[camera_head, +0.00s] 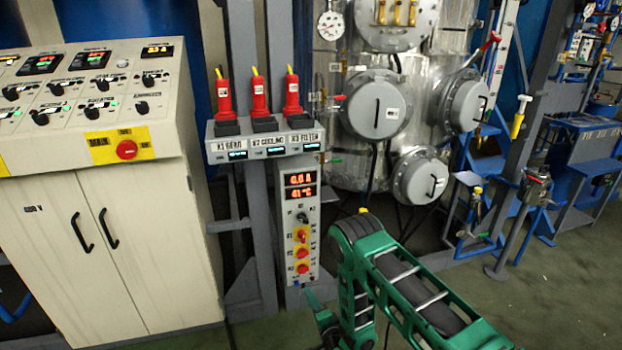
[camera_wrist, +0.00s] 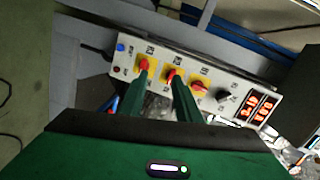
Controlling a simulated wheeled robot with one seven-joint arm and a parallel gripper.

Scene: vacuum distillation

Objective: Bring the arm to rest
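My green arm (camera_head: 400,285) is bent, its elbow raised in front of the small control box (camera_head: 300,225). My gripper (camera_wrist: 160,80) shows in the wrist view as two green fingers standing apart, with nothing between them. The fingers point toward the same control box (camera_wrist: 235,95), which appears tilted there, with its red and yellow knobs just beyond the fingertips. I cannot tell whether the fingertips touch it. In the head view the gripper is mostly hidden low behind my arm.
A white control cabinet (camera_head: 125,230) stands on the left. Three red-handled plugs (camera_head: 258,95) stand on a shelf above the box. A metal vessel (camera_head: 345,135) with round hatches stands behind, and blue frames (camera_head: 590,145) are on the right. Green floor (camera_head: 545,290) is open at right.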

